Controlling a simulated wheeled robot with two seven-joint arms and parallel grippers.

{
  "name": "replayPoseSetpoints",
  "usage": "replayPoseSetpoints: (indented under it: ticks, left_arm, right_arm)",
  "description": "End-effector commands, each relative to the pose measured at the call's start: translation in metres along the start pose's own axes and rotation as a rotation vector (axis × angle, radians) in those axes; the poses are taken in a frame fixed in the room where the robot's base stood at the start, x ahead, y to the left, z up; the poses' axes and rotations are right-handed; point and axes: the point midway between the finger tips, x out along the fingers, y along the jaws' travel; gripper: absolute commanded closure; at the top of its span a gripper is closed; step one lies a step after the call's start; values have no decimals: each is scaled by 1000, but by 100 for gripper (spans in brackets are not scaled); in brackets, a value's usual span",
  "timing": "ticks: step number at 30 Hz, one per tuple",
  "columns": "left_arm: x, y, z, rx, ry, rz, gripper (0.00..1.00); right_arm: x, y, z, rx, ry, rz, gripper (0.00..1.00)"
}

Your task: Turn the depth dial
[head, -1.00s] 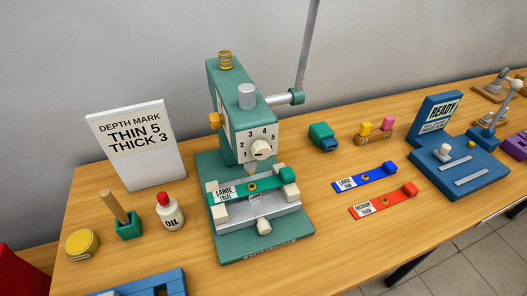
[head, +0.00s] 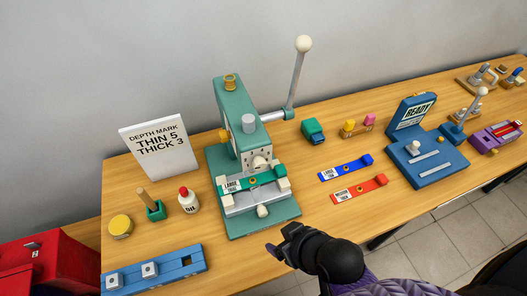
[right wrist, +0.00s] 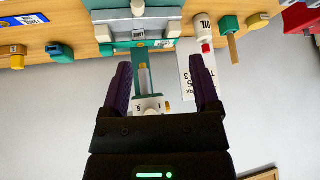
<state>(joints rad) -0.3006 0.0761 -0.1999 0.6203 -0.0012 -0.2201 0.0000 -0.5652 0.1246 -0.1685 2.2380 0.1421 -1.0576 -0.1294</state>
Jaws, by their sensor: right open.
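The depth dial (head: 259,163) is a white knob on a numbered white plate, on the front of a green press (head: 228,110). Its setting is too small to read now. A green strip labelled LARGE TRIAL (head: 262,179) lies across the press bed. A white sign (head: 160,146) reads DEPTH MARK, THIN 5, THICK 3. My right gripper (head: 274,251) is in front of the press, apart from the dial. In the right wrist view the right gripper (right wrist: 163,75) is open and empty, with the numbered plate (right wrist: 151,103) showing between its fingers. My left gripper is not seen.
The press lever (head: 294,80) rises at the back right. An oil bottle (head: 188,201) and blue rack (head: 155,270) stand left of the press. Blue (head: 346,168) and red (head: 360,190) strips lie right, before a blue READY stand (head: 425,165). The front table edge is near my right gripper.

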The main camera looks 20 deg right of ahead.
Motion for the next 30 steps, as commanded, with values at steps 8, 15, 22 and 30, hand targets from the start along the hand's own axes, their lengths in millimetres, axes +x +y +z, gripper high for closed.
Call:
replayPoseSetpoints:
  ticks: [8,15,22,30]
  left_arm:
    - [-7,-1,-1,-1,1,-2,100]
    - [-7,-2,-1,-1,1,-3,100]
    - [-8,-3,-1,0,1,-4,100]
    - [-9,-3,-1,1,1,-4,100]
  right_arm:
    - [1,-26,-57,-20,494,-73,21]
    - [-9,-5,-66,85,873,111,21]
    - [-12,13,-70,129,976,230,21]
    - [22,29,-121,127,977,228,21]
